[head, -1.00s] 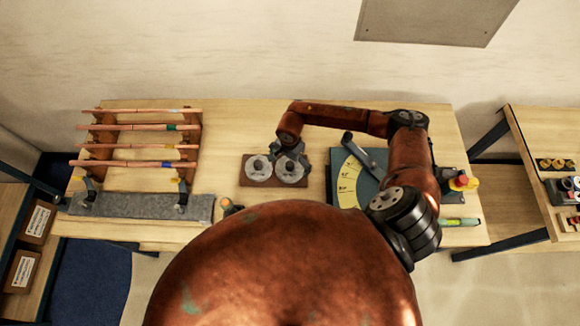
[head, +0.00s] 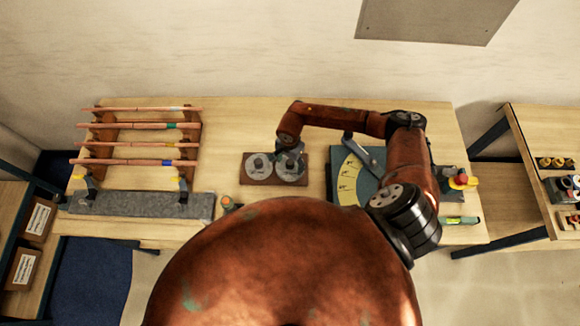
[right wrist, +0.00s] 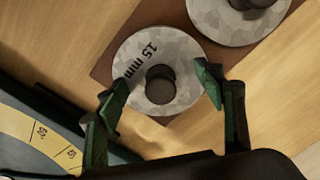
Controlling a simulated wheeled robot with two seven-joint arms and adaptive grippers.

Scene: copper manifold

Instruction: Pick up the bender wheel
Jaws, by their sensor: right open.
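Two grey bender wheels lie on a brown board on the workbench. The right wheel (head: 290,178) is under my right gripper (head: 290,158); the left wheel (head: 259,167) is clear of it. In the right wrist view the nearer wheel (right wrist: 190,60) is marked "15 mm" and has a dark central hub. My right gripper (right wrist: 161,88) is open, its green-padded fingers on either side of the hub, with nothing held. Whether the fingers touch the wheel cannot be told. My left gripper is not in view.
A bending plate with a yellow angle scale (head: 347,180) and a lever stands right of the board (head: 247,181). A rack (head: 103,140) of copper tubes stands at the left, behind a grey strip (head: 140,204). Bare tabletop lies between rack and board.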

